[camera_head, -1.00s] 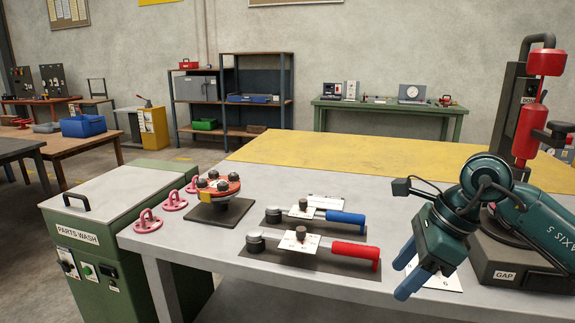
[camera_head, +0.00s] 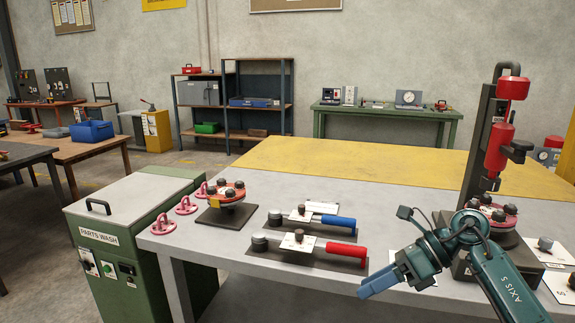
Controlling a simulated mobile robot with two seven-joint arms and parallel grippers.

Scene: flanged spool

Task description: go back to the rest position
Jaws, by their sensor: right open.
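My right gripper (camera_head: 378,283) has blue fingers and hangs over the front right of the grey bench (camera_head: 215,247), with nothing seen between the fingers. Its teal arm enters from the lower right. A red flanged spool (camera_head: 227,192) with dark knobs sits on a dark stand at the bench's left. A second red flanged spool (camera_head: 493,213) sits at the foot of the tall dark press (camera_head: 480,135), partly hidden by my arm. My left gripper is not in view.
Two flat fixtures with a blue handle (camera_head: 337,221) and a red handle (camera_head: 347,250) lie mid-bench. Pink pull handles (camera_head: 163,224) line the left edge beside the green parts-wash cabinet (camera_head: 130,230). The yellow rear bench area (camera_head: 350,168) is clear.

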